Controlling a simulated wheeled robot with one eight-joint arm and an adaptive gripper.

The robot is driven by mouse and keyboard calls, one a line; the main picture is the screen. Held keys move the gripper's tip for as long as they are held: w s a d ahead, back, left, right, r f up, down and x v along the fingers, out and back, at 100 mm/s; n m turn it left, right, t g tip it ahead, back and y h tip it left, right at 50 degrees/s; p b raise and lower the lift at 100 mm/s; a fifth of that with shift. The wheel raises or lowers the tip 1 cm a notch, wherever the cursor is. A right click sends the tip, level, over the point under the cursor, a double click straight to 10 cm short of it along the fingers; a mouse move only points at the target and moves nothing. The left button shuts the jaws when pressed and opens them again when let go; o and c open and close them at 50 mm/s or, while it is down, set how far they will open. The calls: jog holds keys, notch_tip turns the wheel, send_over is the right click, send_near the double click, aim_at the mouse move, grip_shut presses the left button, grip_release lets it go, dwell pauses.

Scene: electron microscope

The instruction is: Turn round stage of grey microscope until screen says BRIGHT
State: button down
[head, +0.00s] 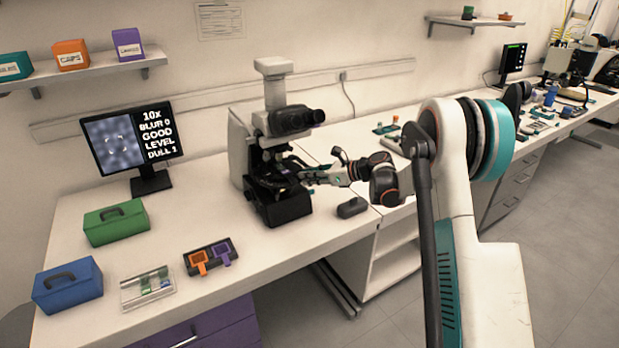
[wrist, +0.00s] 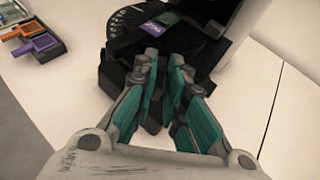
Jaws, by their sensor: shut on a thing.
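The grey microscope (head: 239,142) stands on the bench with its black eyepieces facing right. Its dark round stage (head: 272,178) also shows in the wrist view (wrist: 125,32), with pale marks on its rim and a small slide (wrist: 166,19) on top. My gripper (head: 308,177) reaches in from the right at stage height. In the wrist view my gripper (wrist: 163,75) is shut on a dark part at the stage's near edge; the fingers hide most of the contact. The screen (head: 127,136) reads 10x, BLUR 0, GOOD, LEVEL, DULL 1.
A small dark block (head: 352,208) lies right of the microscope base. A green box (head: 116,222), a blue box (head: 68,285), a slide tray (head: 148,287) and a dark holder with orange and purple pieces (head: 210,256) stand on the bench to the left.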

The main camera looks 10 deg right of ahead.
jog(key=shift+w+d+n+g+y+p, duration=0.1)
jog(key=shift+w+d+n+g+y, duration=0.3)
jog(key=shift+w, duration=0.25)
jog(key=shift+w+d+n+g+y+p, duration=0.1)
jog(key=shift+w+d+n+g+y, duration=0.15)
jog(key=shift+w+n+g, duration=0.3)
jog(key=shift+w+d+n+g+y+p, duration=0.1)
jog(key=shift+w+d+n+g+y, duration=0.25)
jog(key=shift+w, duration=0.4)
jog(key=c, duration=1.7)
grip_release()
jog(key=shift+d, duration=0.1)
jog(key=v, duration=1.1)
jog(key=shift+s+d+r, duration=0.15)
jog(key=shift+d+r, duration=0.1)
